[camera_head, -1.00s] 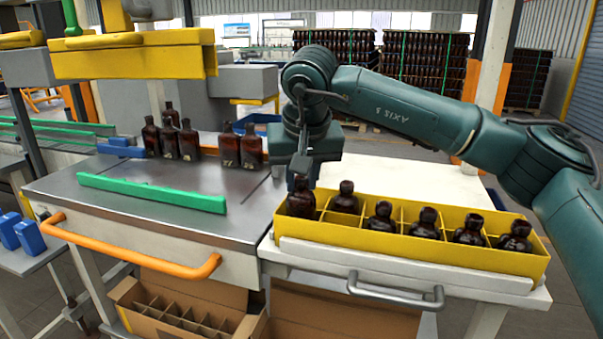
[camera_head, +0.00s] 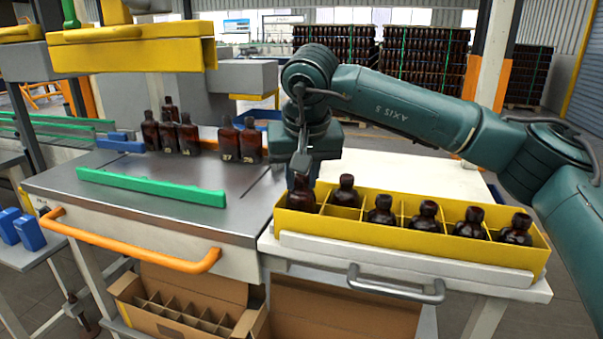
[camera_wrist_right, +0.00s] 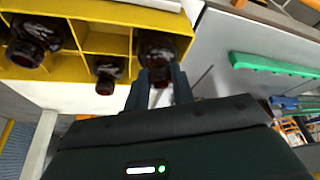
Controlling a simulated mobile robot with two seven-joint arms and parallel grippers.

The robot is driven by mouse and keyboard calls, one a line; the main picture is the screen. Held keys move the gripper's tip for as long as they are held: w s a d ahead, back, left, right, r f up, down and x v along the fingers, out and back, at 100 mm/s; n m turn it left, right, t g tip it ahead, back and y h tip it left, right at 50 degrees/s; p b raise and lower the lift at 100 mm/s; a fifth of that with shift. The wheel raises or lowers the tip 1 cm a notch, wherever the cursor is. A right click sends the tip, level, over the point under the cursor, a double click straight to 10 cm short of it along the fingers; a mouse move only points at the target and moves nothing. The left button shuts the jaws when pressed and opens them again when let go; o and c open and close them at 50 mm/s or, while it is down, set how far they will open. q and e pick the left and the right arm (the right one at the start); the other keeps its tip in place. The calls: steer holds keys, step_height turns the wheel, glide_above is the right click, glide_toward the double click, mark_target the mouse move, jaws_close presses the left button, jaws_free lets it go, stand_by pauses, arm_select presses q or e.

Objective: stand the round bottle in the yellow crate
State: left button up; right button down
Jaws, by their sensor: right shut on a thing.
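The yellow crate (camera_head: 400,237) stands on the white-topped table at the right, with amber bottles in several compartments. My right gripper (camera_head: 302,168) points down over the crate's left end, shut on an amber bottle (camera_head: 301,197). That bottle is upright in the leftmost part of the crate, its lower part hidden by the front wall. In the right wrist view the bottle (camera_wrist_right: 158,52) shows inside the corner compartment, its neck between my fingers (camera_wrist_right: 160,88). Whether its base touches the crate floor is hidden. My left gripper is out of view.
Several other amber bottles (camera_head: 190,138) stand at the back of the steel worktop. A green bar (camera_head: 150,186) lies across that worktop. An orange handle (camera_head: 130,247) and a grey handle (camera_head: 395,290) stick out in front. An open carton (camera_head: 180,305) is below.

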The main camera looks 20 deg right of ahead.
steer(key=shift+f+b, duration=0.55)
steer(key=shift+f, duration=0.5)
steer(key=c, duration=1.1)
jaws_free()
steer(key=v, duration=1.3)
steer(key=shift+r, duration=0.1)
